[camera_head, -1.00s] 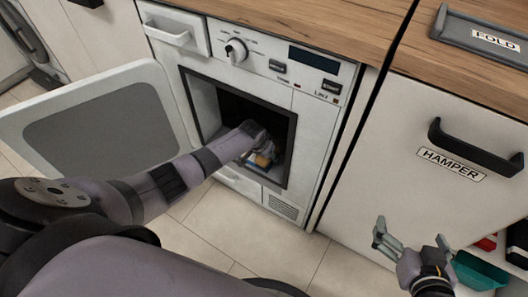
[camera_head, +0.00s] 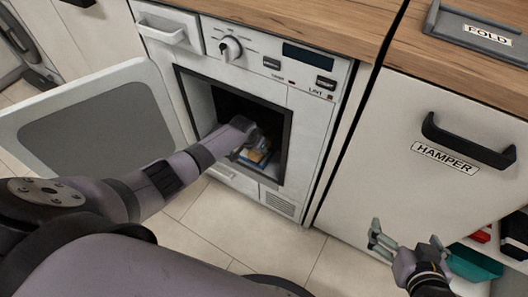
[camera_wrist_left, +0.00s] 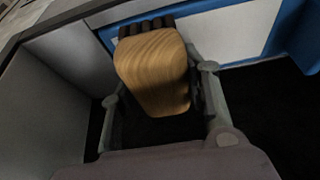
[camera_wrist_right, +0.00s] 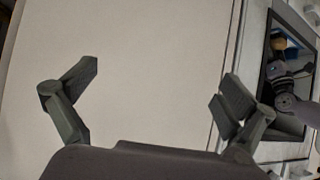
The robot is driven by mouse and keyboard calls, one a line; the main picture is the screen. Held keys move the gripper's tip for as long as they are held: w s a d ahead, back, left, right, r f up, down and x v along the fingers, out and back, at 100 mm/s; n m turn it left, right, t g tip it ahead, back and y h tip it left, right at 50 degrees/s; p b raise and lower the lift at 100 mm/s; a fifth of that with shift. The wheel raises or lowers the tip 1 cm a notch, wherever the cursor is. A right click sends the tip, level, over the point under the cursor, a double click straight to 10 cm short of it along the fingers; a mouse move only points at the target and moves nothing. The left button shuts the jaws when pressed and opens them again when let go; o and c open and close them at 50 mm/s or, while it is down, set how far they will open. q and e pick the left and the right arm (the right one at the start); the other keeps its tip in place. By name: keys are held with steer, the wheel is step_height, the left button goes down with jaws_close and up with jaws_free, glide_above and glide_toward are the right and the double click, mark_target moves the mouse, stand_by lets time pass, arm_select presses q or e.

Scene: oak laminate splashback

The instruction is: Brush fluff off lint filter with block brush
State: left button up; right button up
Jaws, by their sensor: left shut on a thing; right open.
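The block brush (camera_wrist_left: 155,70) has a pale wooden body and dark bristles. My left gripper (camera_head: 252,147) is inside the dryer opening (camera_head: 226,105), shut on the wooden body. In the left wrist view the bristles point away, up against or close to a blue-framed panel with a pale face, seemingly the lint filter (camera_wrist_left: 236,32); contact cannot be told. In the head view only a bit of blue shows beside the brush, and fluff cannot be made out. My right gripper (camera_head: 405,240) is open and empty in front of the hamper cabinet; it also shows in the right wrist view (camera_wrist_right: 160,85).
The dryer door (camera_head: 95,140) stands open at the left. The hamper front (camera_head: 390,150) with its black handle (camera_head: 468,146) is shut. A grey FOLD tray (camera_head: 455,22) lies on the wooden worktop (camera_head: 340,18). A teal bin (camera_head: 474,263) sits at the lower right.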

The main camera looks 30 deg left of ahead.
arm_select(q)
steer(key=shift+w+a, duration=0.1)
steer(key=shift+a, duration=1.55)
steer(key=shift+w+a+b, duration=0.1)
steer(key=shift+a+b, duration=0.45)
steer(key=shift+a, duration=0.45)
steer(key=shift+a+b, duration=0.35)
steer(key=shift+a, duration=0.45)
steer(key=shift+w+a+b, duration=0.1)
steer(key=shift+a+b, duration=0.2)
steer(key=shift+a, duration=0.5)
arm_select(e)
steer(key=w+a+r+t+y, duration=0.2)
steer(key=w+r+t, duration=0.3)
steer(key=r, duration=0.5)
steer(key=shift+a+t, duration=0.35)
steer(key=shift+t, duration=0.55)
